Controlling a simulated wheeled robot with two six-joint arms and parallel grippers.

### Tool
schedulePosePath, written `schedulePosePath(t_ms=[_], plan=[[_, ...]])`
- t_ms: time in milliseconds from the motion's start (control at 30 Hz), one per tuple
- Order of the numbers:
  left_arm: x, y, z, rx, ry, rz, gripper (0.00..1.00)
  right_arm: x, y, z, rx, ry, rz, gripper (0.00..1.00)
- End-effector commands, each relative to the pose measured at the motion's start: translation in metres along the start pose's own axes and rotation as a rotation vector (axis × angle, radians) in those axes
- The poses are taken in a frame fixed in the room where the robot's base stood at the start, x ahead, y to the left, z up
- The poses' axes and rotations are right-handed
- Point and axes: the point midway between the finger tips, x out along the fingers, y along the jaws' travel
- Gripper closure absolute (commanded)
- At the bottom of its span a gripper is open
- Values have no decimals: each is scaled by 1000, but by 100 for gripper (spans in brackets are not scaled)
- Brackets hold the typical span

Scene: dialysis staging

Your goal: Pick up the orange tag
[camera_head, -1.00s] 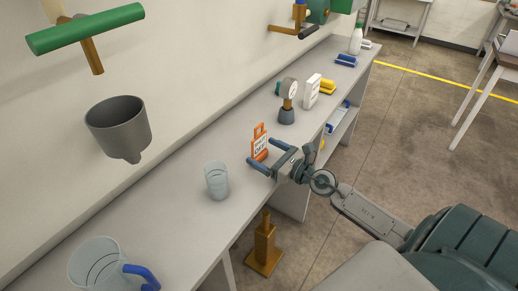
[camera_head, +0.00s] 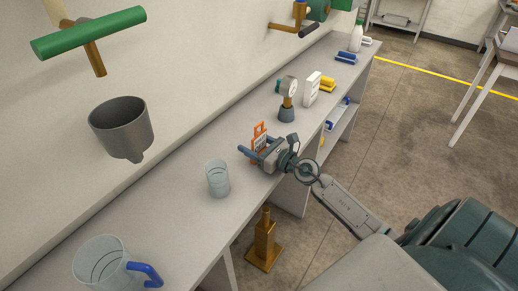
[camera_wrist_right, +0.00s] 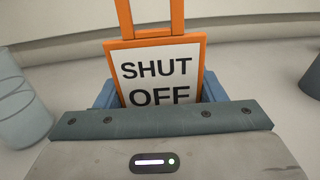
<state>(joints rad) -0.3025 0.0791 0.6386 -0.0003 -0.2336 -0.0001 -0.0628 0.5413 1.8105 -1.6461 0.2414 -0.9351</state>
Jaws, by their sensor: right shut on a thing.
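The orange tag (camera_head: 259,130) stands upright on the grey bench, partly hidden behind my right gripper in the head view. In the right wrist view the tag (camera_wrist_right: 157,72) shows an orange frame and a white face reading "SHUT OFF"; its lower part is hidden by the gripper body. My right gripper (camera_head: 258,152) is shut on the tag, with a blue finger at each side of it. I cannot tell whether the tag's foot touches the bench. My left gripper is not in view.
A clear beaker (camera_head: 217,178) stands left of the tag, and a gauge on a grey base (camera_head: 287,114) stands right of it. A clear jug (camera_head: 101,262) with a blue handle is nearer. A grey funnel (camera_head: 122,128) and a green bar (camera_head: 88,33) are at the wall.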

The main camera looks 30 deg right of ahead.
Motion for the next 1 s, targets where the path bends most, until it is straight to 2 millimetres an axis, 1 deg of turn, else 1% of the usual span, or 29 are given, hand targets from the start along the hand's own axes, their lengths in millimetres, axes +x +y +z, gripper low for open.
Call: schedulePosePath(t_ms=[200,333,467,600,633,667,767,1000], plan=[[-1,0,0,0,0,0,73,0,0,1,0,0,0,59],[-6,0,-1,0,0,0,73,0,0,8,-2,0,0,59],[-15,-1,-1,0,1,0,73,0,0,23,-2,0,0,59],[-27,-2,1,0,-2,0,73,0,0,44,-4,-1,1,59],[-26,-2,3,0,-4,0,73,-5,6,39,0,2,1,59],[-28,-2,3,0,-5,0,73,-9,11,38,2,4,2,59],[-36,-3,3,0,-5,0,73,-24,29,42,3,3,2,59],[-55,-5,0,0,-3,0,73,-67,80,47,4,2,1,59]])
